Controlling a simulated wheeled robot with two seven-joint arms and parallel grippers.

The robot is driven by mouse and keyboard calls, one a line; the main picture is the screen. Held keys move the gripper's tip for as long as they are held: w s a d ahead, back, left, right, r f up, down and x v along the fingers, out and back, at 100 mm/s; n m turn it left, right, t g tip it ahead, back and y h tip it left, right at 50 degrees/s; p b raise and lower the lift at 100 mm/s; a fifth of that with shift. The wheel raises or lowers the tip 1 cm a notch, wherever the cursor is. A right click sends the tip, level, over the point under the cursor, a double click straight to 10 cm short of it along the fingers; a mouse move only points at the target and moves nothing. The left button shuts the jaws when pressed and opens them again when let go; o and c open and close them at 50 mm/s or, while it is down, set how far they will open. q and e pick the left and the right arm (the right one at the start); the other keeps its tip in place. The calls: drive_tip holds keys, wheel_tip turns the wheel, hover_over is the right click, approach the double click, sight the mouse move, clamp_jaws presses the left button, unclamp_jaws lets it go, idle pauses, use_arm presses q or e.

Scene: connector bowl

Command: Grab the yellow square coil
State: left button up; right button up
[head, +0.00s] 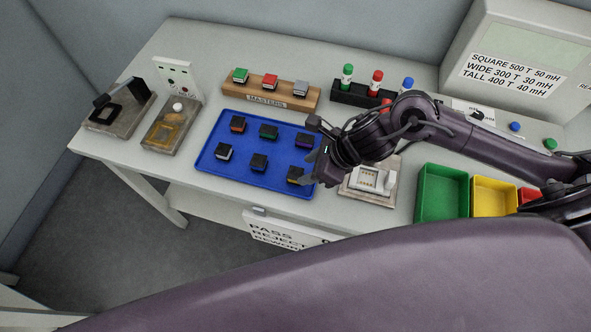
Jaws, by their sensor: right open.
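A small dark coil with a yellow-orange band (295,174), which looks like the yellow square coil, sits at the near right corner of the blue tray (212,170). My right gripper (317,152) is open over the right edge of the tray. Its fingers are close to the yellow coil and a purple coil (303,141), and I cannot tell whether they touch either. The gripper hides part of the tray's right side. My left gripper is not in view.
Other coils on the tray are orange (237,124), green (268,132), white (224,151) and blue (259,162). A wooden masters rack (270,92) stands behind. A white fixture (370,180) and green (442,193) and yellow (494,197) bins are to the right.

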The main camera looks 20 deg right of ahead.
sight(297, 174)
drive_tip(key=p+x, duration=0.1)
drive_tip(key=x, duration=0.2)
drive_tip(key=shift+w+a+f, duration=0.1)
drive_tip(key=shift+a+f, duration=0.1)
drive_tip(key=shift+w+a+f+p, duration=0.2)
drive_tip(key=shift+a+f+p, duration=0.1)
drive_tip(key=shift+f, duration=0.35)
drive_tip(key=c, duration=0.7)
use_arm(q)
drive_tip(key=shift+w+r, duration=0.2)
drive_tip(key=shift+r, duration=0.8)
use_arm(e)
drive_tip(key=shift+c, duration=0.2)
drive_tip(key=shift+r, duration=0.1)
